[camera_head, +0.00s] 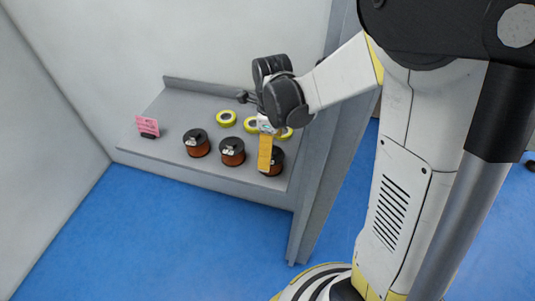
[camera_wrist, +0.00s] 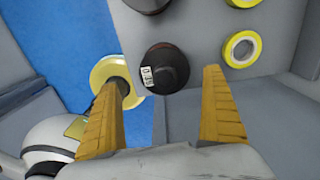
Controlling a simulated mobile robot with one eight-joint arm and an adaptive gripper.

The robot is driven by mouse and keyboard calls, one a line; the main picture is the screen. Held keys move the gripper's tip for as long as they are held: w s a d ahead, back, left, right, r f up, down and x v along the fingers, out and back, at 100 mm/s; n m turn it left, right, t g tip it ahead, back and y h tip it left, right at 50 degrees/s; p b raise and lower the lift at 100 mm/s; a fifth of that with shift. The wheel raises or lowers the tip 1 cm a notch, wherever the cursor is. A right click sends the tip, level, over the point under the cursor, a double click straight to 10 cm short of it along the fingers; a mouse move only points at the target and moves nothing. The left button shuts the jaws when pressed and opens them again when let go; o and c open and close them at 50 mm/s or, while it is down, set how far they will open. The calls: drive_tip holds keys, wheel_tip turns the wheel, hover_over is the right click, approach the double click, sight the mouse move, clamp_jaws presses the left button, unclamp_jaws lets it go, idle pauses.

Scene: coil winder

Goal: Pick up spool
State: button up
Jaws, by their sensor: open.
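Three dark spools with copper-brown windings stand in a row on the grey shelf: a left one (camera_head: 196,144), a middle one (camera_head: 232,152) and a right one (camera_head: 275,162). My gripper (camera_head: 265,168) hangs fingers-down over the right spool and partly hides it. In the wrist view my gripper (camera_wrist: 163,78) is open and empty, its two yellow fingers spread wide. The right spool (camera_wrist: 168,66), with a white label reading 0.35, lies between and beyond the fingertips, not visibly touched. Another spool (camera_wrist: 147,4) is cut off at the top edge.
Several yellow rings lie behind the spools, one at left (camera_head: 226,118) and one nearer my gripper (camera_wrist: 242,49). A pink item (camera_head: 147,126) stands at the shelf's left end. The grey shelf (camera_head: 165,115) has a raised back edge. A grey upright (camera_head: 312,190) stands close on the right.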

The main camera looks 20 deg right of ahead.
drive_tip(key=f+b, duration=0.1)
drive_tip(key=f, duration=0.1)
drive_tip(key=f+b, duration=0.1)
drive_tip(key=f, duration=0.1)
drive_tip(key=f+b, duration=0.1)
drive_tip(key=f, duration=0.1)
drive_tip(key=shift+w+d+f, duration=0.15)
drive_tip(key=shift+w+f, duration=0.1)
drive_tip(key=shift+w, duration=0.15)
drive_tip(key=shift+r, duration=0.1)
drive_tip(key=c, duration=1.5)
